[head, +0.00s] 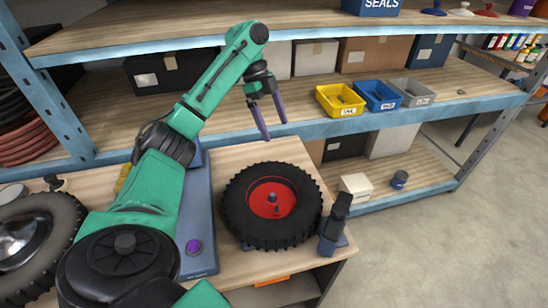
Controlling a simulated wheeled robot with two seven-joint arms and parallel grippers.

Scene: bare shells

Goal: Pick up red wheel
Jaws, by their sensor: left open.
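The red wheel (257,193) is a red hub inside a black, knobbly tyre. It lies flat on the wooden workbench (285,150), right of centre, with small dark pieces standing at its hub. My left gripper (268,137) hangs above and behind the wheel, fingers pointing down. Its two purple fingers are apart, with nothing between them. My right gripper does not show.
A dark upright device (335,225) stands close to the wheel's right side at the bench corner. A blue-grey plate (200,230) lies left of the wheel. Another wheel (35,240) is at far left. Shelves behind hold yellow (340,98), blue (377,95) and grey bins (411,92).

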